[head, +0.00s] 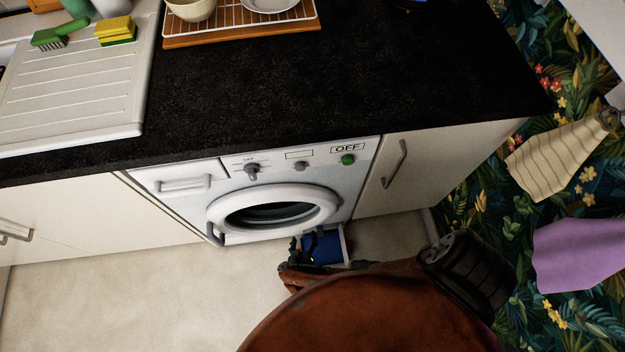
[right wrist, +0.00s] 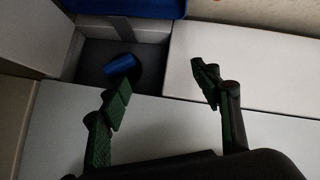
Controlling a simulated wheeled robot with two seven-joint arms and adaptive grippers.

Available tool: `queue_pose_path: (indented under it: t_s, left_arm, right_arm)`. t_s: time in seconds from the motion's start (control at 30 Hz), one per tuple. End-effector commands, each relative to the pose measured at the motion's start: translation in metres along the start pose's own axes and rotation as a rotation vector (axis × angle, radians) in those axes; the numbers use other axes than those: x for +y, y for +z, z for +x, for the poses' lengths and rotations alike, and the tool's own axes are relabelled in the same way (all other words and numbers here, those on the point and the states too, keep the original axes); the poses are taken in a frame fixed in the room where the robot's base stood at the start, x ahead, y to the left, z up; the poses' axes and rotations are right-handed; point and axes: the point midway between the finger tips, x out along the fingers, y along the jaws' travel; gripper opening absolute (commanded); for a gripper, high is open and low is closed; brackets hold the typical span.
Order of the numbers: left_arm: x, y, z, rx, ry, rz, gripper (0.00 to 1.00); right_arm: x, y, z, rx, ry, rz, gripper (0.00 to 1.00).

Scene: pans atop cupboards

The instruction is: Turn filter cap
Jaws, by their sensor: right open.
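The blue filter cap (right wrist: 120,66) shows in the right wrist view, inside a dark recess at the bottom of the white washing machine (head: 228,172). My right gripper (right wrist: 160,80) is open, its two dark green fingers apart with nothing between them. The cap lies just beyond the tip of the left finger in that view, and I cannot tell whether they touch. In the head view the right gripper (head: 306,246) is low in front of the machine, beside a blue part (head: 325,248) at the open flap. My arm hides some of that area. My left gripper is not in view.
A black worktop (head: 340,75) runs above the machine, with a drainer (head: 80,80), sponge (head: 116,30) and dish rack (head: 240,25) on it. A cupboard door (head: 430,165) stands right of the machine. Cloths (head: 560,155) hang at the right. The floor (head: 150,300) at the left is clear.

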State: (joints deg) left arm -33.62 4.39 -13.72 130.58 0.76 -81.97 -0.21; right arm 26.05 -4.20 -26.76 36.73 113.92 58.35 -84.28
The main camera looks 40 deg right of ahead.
Motion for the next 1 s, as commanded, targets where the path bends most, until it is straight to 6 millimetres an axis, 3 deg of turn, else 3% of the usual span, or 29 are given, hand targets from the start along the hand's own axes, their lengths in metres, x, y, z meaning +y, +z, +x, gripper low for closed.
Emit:
queue_pose_path:
  t_s: [0.1, 0.2, 0.37, 0.57, 0.7, 1.0]
  left_arm:
    - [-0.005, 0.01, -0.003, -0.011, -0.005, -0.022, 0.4]
    - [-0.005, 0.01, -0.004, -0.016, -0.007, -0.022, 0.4]
    - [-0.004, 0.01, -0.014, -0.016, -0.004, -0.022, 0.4]
    - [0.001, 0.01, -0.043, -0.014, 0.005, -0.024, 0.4]
    - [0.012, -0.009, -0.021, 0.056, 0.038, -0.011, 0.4]
    - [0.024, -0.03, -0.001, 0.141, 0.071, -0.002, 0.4]
  right_arm:
    - [0.031, 0.005, -0.002, -0.066, 0.147, -0.085, 0.58]
    - [0.044, 0.008, -0.005, -0.096, 0.209, -0.127, 0.58]
    - [0.047, 0.01, 0.001, -0.104, 0.226, -0.145, 0.58]
    - [0.049, 0.013, 0.022, -0.101, 0.221, -0.149, 0.58]
    - [0.055, 0.017, 0.048, -0.102, 0.222, -0.149, 0.58]
    - [0.06, 0.015, 0.066, -0.102, 0.22, -0.142, 0.58]
